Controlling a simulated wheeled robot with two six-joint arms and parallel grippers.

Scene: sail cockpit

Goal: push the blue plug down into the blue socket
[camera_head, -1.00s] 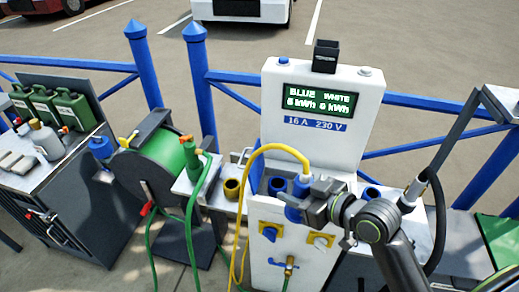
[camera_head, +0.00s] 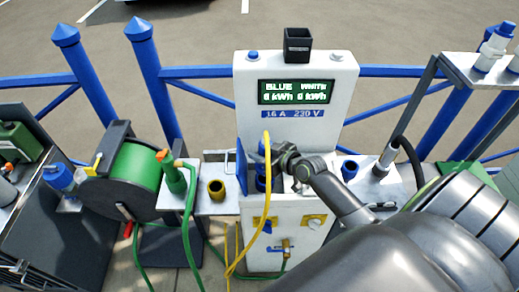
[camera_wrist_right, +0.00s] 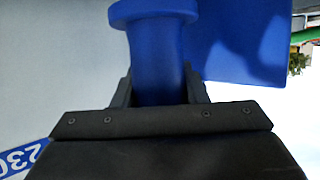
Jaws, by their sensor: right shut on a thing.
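The blue plug (camera_head: 261,171), with a yellow cable rising from its top, stands upright at the left of the white pedestal's ledge. My right gripper (camera_head: 279,163) is shut on it from the right. In the right wrist view the plug's blue body (camera_wrist_right: 155,60) sits between the two dark fingers (camera_wrist_right: 158,92). The plug is at the blue socket's place, beside the raised blue lid (camera_head: 241,166). The socket is mostly hidden under the plug, and I cannot tell how deep the plug sits. My left gripper is not in view.
The white pedestal (camera_head: 340,85) has a lit display. To the left are a brass-coloured cup (camera_head: 217,190), a green plug (camera_head: 174,178) and a green hose reel (camera_head: 134,178). A blue ring (camera_head: 349,170) sits on the right shelf. Yellow and green lines hang in front.

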